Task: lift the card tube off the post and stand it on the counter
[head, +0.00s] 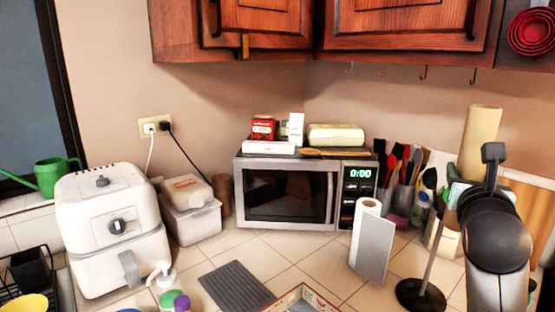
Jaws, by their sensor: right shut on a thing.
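The tan card tube (480,140) stands nearly upright at the right, in front of the back wall. My right gripper (458,192) is shut on it near its lower visible part; my dark wrist and arm cover much of the grip. The thin metal post (432,250) rises from a round black base (420,296) on the tiled counter (285,252). The post's top runs up behind or beside the gripper. I cannot tell whether the tube's lower end is still around it. My left gripper is not in view.
A white roll with a grey panel (373,246) stands left of the post. A microwave (290,195), utensils (405,165) and a beige container (443,238) are behind. A white air fryer (112,225) is left.

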